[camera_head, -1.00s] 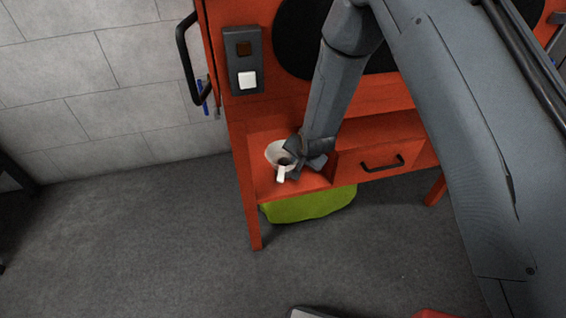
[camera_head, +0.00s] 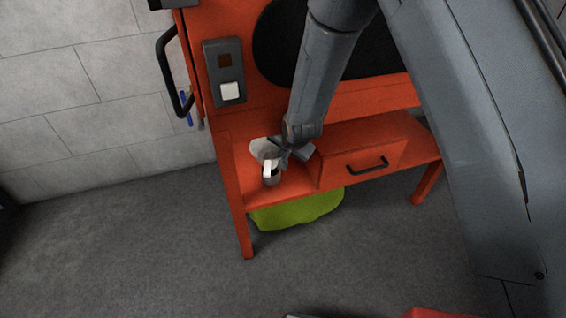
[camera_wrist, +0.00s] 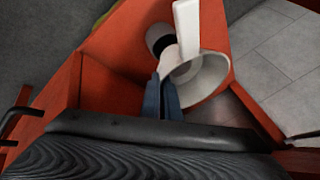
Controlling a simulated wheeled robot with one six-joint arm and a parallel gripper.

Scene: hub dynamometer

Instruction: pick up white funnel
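The white funnel (camera_head: 261,148) is at the open left part of the red bench's shelf, with its wide bowl towards the back. In the wrist view its pale bowl (camera_wrist: 212,78) and a white straight piece (camera_wrist: 186,28) pointing away show clearly. My gripper (camera_head: 284,153) is at the funnel's right side. In the wrist view the two fingers (camera_wrist: 163,82) are close together over the funnel's near-left edge and appear shut on it. A small dark-mouthed cylinder (camera_wrist: 158,38) is beside the funnel, partly hidden. I cannot tell whether the funnel touches the shelf.
A drawer (camera_head: 362,160) with a black handle is right of the shelf. A control box (camera_head: 224,70) and a black door handle (camera_head: 170,75) are above. A green bag-like thing (camera_head: 298,212) lies below the shelf.

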